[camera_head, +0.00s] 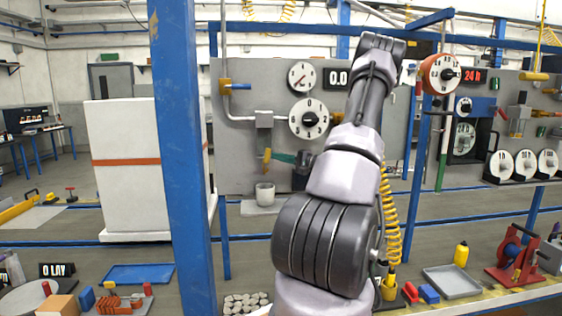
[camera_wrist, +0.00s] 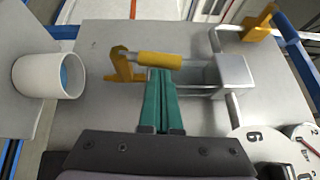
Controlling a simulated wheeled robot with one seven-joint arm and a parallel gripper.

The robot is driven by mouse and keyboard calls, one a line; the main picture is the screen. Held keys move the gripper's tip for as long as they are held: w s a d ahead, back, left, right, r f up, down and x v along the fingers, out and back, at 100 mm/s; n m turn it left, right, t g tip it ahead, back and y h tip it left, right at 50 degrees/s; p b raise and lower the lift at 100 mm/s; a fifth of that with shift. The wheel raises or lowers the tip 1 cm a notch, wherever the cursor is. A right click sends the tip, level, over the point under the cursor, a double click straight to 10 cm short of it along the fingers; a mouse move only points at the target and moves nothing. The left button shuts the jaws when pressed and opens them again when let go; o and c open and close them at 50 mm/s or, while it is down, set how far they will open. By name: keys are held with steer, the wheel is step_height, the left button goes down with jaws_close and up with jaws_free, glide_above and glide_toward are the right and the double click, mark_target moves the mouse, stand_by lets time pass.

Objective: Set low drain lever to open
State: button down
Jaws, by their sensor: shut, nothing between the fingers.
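The low drain lever (camera_head: 266,160) is on the grey panel, below a small grey box and above a white cup. In the wrist view its yellow cylindrical handle (camera_wrist: 158,60) lies across the picture, beside a yellow bracket (camera_wrist: 122,64). My gripper (camera_wrist: 158,73) has its two green fingers together and empty. The fingertips reach the edge of the handle in the wrist view; I cannot tell if they touch it. In the head view my gripper (camera_head: 277,156) comes in from the right of the lever, partly hidden by my arm.
The white cup (camera_wrist: 40,76) with blue inside stands below the lever; it also shows in the head view (camera_head: 264,194). A pipe joins the grey box (camera_head: 263,119) to an upper yellow valve (camera_head: 226,87). White dials (camera_head: 309,118) are close by. A blue post (camera_head: 183,150) stands left.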

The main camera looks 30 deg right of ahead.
steer(key=shift+w+a+r+n+g, duration=0.1)
steer(key=shift+a+r+n+g, duration=0.25)
steer(key=shift+g, duration=0.25)
steer(key=shift+f+h, duration=0.1)
steer(key=shift+h, duration=0.2)
steer(key=w+d+v, duration=0.1)
steer(key=d+v, duration=0.1)
steer(key=v, duration=1)
steer(key=shift+d+f, duration=0.35)
steer(key=shift+d, duration=0.15)
